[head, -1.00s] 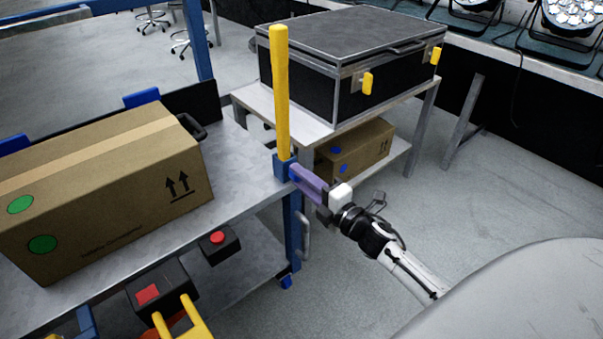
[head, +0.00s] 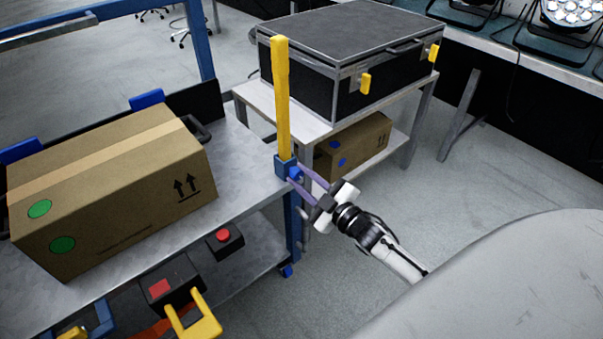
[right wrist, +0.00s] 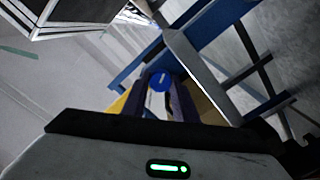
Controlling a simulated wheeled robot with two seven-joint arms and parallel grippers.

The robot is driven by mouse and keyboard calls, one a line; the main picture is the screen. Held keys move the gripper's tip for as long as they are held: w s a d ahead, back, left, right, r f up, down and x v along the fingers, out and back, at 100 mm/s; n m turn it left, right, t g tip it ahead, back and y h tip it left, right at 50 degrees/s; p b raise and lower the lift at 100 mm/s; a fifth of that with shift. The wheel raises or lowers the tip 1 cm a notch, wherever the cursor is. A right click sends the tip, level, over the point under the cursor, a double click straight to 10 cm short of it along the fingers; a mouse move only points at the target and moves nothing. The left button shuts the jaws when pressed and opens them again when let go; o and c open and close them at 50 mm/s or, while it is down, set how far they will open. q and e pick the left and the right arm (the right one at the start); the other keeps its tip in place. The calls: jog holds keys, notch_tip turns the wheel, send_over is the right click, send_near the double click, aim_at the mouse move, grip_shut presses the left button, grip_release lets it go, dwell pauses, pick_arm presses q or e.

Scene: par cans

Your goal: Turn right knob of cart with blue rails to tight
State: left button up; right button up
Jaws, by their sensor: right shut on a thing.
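The cart with blue rails (head: 236,160) fills the left of the head view. At its right front corner a yellow post (head: 281,95) stands upright in a blue socket (head: 284,166). The right knob (head: 295,173) is small and blue, on the side of this socket, mostly hidden by the fingers. My right gripper (head: 303,181) reaches it from the lower right, its purple fingers shut on the knob. In the right wrist view the round blue knob (right wrist: 160,82) shows between the two fingers. My left gripper is not in view.
A cardboard box (head: 115,190) lies on the cart top. Boxes with a red button (head: 223,236) sit on the lower shelf. A second cart behind carries a black case (head: 350,60), with a carton (head: 352,145) below. The floor right of my gripper is clear.

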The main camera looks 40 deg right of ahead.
jog(key=shift+m+p, duration=0.55)
jog(key=shift+m, duration=1.15)
jog(key=o, duration=1.1)
jog(key=shift+c, duration=0.2)
jog(key=s+p, duration=0.1)
jog(key=s, duration=0.9)
jog(key=shift+s+d+p, duration=0.15)
jog(key=shift+d+p, duration=0.15)
jog(key=shift+d, duration=0.15)
